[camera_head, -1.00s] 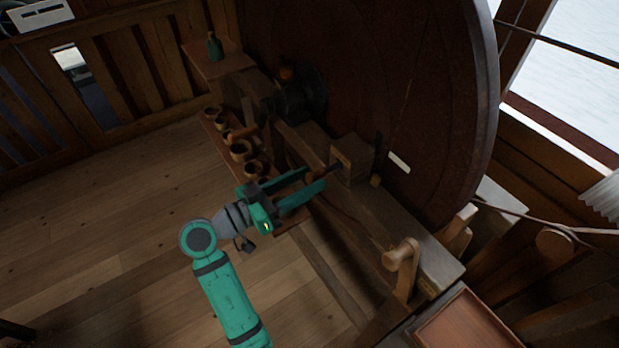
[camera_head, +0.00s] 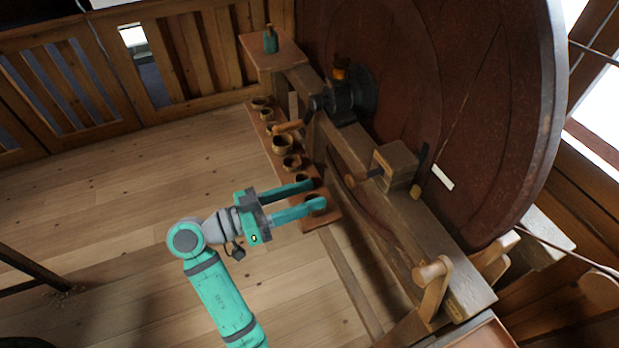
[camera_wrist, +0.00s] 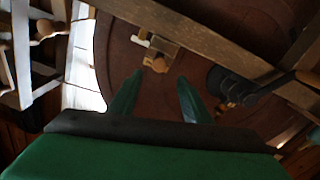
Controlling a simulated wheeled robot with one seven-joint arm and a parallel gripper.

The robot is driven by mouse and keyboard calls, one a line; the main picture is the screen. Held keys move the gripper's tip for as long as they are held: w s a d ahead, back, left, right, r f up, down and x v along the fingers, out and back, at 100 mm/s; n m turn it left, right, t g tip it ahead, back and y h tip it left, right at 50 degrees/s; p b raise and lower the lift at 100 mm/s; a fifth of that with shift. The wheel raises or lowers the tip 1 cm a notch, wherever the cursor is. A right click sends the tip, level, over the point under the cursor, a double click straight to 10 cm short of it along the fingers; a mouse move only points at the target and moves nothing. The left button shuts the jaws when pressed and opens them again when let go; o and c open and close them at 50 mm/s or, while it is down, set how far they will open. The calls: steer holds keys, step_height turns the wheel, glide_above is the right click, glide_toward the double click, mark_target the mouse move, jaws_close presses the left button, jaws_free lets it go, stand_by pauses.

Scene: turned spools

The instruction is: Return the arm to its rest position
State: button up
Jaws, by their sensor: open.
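My gripper (camera_head: 318,194) is green, with its two fingers apart and nothing between them. In the head view its fingertips overlap the near end of a low wooden shelf (camera_head: 333,218) that carries several small brown cups; I cannot tell the gap in depth. One cup (camera_head: 283,143) stands clear of the fingers, and the nearest ones are partly hidden behind them. In the wrist view the open fingers (camera_wrist: 158,90) point toward the big dark wheel (camera_wrist: 122,50) and a wooden block with a knob (camera_wrist: 160,64).
A wooden lathe beam (camera_head: 400,213) runs diagonally beside the shelf, with a block (camera_head: 396,164) and an upright post with a knob (camera_head: 433,284) on it. A green bottle (camera_head: 271,40) stands on a small board at the back.

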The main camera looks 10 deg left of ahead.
steer(key=w+d+f+n+t+y, duration=0.25)
steer(key=f+n, duration=0.35)
steer(key=f, duration=0.3)
steer(key=s+d+f+n+t+y, duration=0.1)
steer(key=s+f+n+y, duration=0.2)
steer(key=s+f+y, duration=0.35)
steer(key=s+d+f+n+t+y, duration=0.1)
steer(key=s+d+f+n+y, duration=0.15)
steer(key=f, duration=0.75)
steer(key=s+a+f+n+y, duration=0.1)
steer(key=s+f+y, duration=0.2)
steer(key=s, duration=0.5)
steer(key=s+d+r+m+t, duration=0.1)
steer(key=s+r+m, duration=0.1)
steer(key=s+r, duration=0.3)
steer(key=s+d+r+m, duration=0.1)
steer(key=s+r, duration=0.4)
steer(key=s, duration=0.5)
steer(key=shift+s+r+m+t+y, duration=0.2)
steer(key=shift+s+m+t+y, duration=0.15)
steer(key=shift+y, duration=0.1)
steer(key=shift+d, duration=0.1)
